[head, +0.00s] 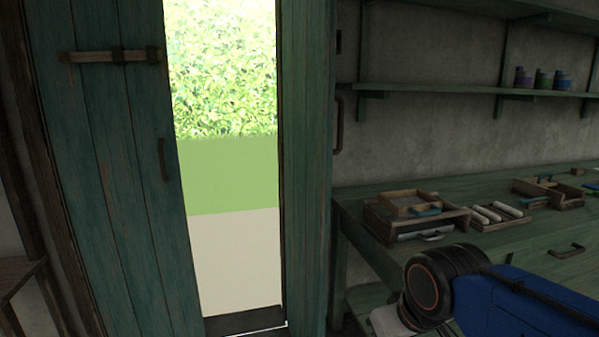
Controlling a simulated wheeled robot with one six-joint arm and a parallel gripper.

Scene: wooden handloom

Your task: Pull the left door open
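The left door (108,150) is a tall panel of worn teal planks on the left in the head view. A dark upright handle (163,160) sits near its right edge, and a wooden bar (103,56) with dark brackets crosses its upper part. I cannot tell whether this door is flush with its frame or slightly ajar. To its right is a bright open gap. Another teal panel (308,150) stands right of the gap, with a dark handle (338,124) at its right edge. My arm shows at the lower right, away from the left door; my gripper's fingers are not visible.
A green workbench (372,254) along the right wall holds a wooden tray (405,232) and other small boxes. A shelf (440,88) above carries several small pots (542,79). Grass and a hedge (222,70) show outside, beyond a dark threshold (243,321).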

